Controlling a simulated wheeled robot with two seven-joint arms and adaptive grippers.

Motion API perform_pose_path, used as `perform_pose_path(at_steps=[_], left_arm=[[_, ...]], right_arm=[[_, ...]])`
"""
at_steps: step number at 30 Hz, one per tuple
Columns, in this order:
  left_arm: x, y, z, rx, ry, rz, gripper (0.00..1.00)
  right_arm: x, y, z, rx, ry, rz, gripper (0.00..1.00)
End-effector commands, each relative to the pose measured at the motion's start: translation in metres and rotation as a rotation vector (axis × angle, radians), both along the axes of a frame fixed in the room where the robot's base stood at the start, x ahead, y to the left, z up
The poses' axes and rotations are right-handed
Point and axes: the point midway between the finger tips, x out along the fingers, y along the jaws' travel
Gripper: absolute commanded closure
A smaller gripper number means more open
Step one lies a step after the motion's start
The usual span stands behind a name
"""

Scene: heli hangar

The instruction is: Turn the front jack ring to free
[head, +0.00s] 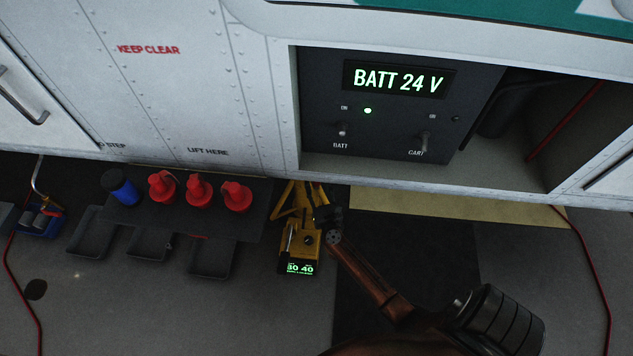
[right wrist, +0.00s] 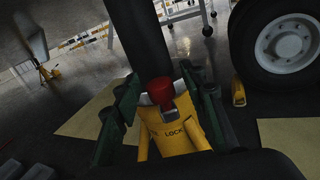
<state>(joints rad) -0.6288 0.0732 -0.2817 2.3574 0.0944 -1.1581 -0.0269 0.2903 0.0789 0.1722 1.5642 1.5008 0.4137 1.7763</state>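In the right wrist view, a yellow jack body (right wrist: 172,142) stands below a dark upright post (right wrist: 146,40). A red tab (right wrist: 160,90) sits at its top, above the word LOCK; another label to its left is only partly readable. The ring itself is hard to make out. My right gripper (right wrist: 158,82) is open, its fingers on either side of the tab; contact is not visible. In the head view, my right gripper (head: 328,216) is small and dark beside yellow jack legs (head: 295,198). My left gripper is not in view.
A yellow box (head: 299,251) with a green readout stands left of my right arm. Red caps (head: 198,190), a blue cup (head: 122,188) and dark trays (head: 212,258) lie left. The aircraft side (head: 190,80) rises behind. A wheel (right wrist: 288,44) stands right in the wrist view.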

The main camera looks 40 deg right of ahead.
Motion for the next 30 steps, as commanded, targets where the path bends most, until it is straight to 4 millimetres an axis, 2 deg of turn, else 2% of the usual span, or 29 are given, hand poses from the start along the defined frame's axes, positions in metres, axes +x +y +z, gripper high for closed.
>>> perform_pose_path(at_steps=[2,18,30], left_arm=[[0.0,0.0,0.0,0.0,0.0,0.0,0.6],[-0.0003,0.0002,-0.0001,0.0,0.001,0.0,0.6],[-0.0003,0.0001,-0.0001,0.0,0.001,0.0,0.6]], right_arm=[[-0.0002,0.0,0.0,0.0,0.0,0.0,0.62],[-0.0005,0.0002,-0.0004,-0.001,0.0,0.0,0.99],[-0.0007,0.0001,-0.0006,0.0,0.001,0.0,1.0]])
